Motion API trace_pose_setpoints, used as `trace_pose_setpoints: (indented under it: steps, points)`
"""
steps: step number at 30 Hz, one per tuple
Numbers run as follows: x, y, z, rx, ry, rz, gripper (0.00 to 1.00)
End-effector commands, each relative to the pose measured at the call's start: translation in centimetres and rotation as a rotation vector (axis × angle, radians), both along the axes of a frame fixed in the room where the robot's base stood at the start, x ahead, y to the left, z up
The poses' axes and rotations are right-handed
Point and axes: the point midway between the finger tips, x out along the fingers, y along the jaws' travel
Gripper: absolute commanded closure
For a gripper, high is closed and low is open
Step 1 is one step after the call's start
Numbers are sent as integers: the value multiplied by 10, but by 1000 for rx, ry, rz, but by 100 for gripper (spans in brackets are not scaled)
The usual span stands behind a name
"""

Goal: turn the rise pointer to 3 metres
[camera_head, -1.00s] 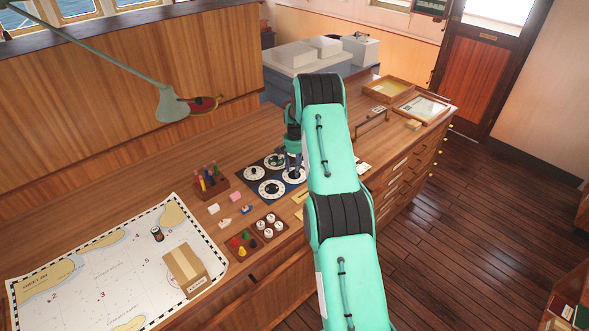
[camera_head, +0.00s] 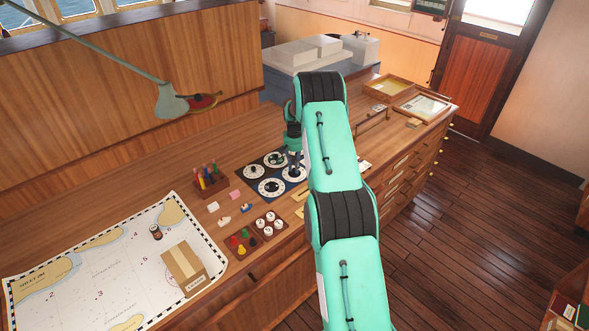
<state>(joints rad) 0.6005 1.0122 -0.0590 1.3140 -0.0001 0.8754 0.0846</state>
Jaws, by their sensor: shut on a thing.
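A dark blue panel (camera_head: 244,172) with several round white dials lies on the wooden desk. Dark pointers show on the left dial (camera_head: 254,172) and the near dial (camera_head: 269,188). The far dial (camera_head: 276,158) is partly beside my fingers. My gripper (camera_head: 293,166) points down at the right-hand dial (camera_head: 294,175) and is shut on the pointer there. The fingers hide most of that pointer, so its reading cannot be seen. The dial lettering is too small to tell which one is marked rise.
A chart (camera_head: 110,265) carries a cardboard box (camera_head: 185,268). A lamp (camera_head: 172,103) hangs over the desk.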

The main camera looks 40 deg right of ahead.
Motion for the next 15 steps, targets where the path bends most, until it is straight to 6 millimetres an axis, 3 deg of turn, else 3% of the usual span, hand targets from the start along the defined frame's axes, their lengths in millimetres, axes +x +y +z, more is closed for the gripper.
trace_pose_setpoints:
  steps: [15]
  points:
    - [2,0,1,-4,-5,371,100]
